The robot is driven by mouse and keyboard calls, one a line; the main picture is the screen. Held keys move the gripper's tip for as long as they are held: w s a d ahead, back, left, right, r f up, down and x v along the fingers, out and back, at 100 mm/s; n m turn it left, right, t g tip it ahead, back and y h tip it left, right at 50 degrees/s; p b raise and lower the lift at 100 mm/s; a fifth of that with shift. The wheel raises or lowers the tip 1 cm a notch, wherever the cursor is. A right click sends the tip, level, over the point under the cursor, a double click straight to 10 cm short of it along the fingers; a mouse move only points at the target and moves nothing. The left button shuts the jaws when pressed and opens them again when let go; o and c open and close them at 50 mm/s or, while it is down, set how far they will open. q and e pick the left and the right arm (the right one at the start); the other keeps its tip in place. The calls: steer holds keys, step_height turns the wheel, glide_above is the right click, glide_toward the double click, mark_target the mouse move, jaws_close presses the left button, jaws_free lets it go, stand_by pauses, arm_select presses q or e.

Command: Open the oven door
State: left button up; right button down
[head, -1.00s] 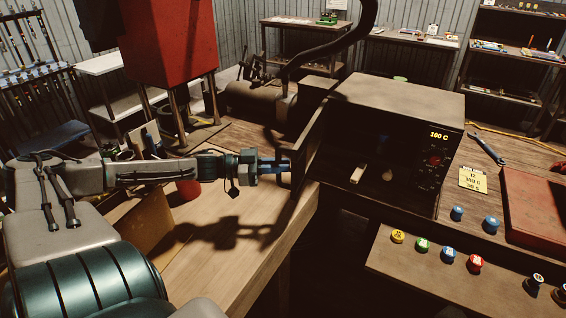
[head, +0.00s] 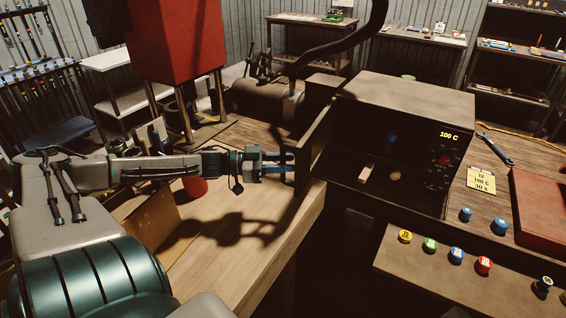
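The oven (head: 410,95) is a dark box at centre right, its lit display reading 100 C. Its door (head: 316,147) stands wide open, swung out to the left, and the dark inside faces me. A pale block and a small round piece show inside the oven. My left gripper (head: 280,165) is at the near, outer edge of the door, its blue fingers reaching the door with a gap between them. The fingertips meet the dark door edge, so I cannot tell whether they hold a handle. My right gripper is not in view.
A note (head: 484,183) and a wrench (head: 494,149) lie right of the oven, beside a red case (head: 540,205). Several coloured knobs stand in front. A red cup (head: 195,187) and cardboard box (head: 150,232) sit below my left arm.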

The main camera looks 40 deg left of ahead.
arm_select(q)
steer(key=shift+s+a+r+p, duration=0.15)
steer(key=shift+s+a+p, duration=0.1)
steer(key=shift+p, duration=0.25)
steer(key=p+v, duration=0.7)
steer(key=v, duration=0.3)
